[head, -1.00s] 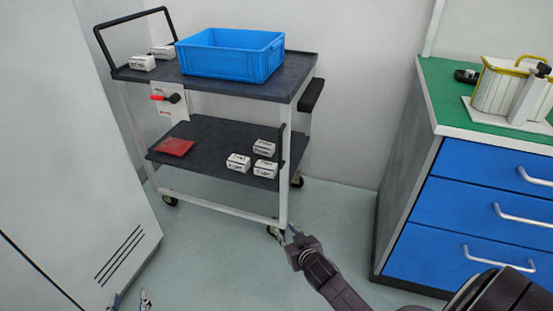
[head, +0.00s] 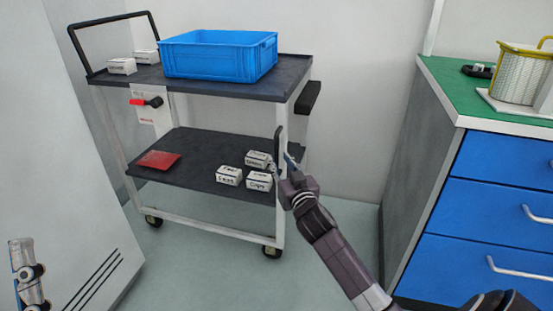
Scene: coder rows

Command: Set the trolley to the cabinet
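The trolley (head: 220,227) has a white frame, two dark shelves, a black push handle (head: 98,45) at its left end and a black grip (head: 308,97) at its right end. A short upright black bar (head: 278,143) is at its front right post. My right gripper (head: 281,164) appears open, its fingertips just below this bar; contact cannot be told. A part of my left gripper (head: 28,273) shows at the lower left; its fingers are not clear. A cabinet with blue drawers (head: 497,205) and a green top stands at the right. A pale grey cabinet (head: 75,190) stands at the left.
A blue crate (head: 217,57) and two white boxes stand on the trolley's top shelf. The lower shelf bears a red packet (head: 157,160) and three white boxes (head: 229,176). Floor shows between the trolley and the drawers.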

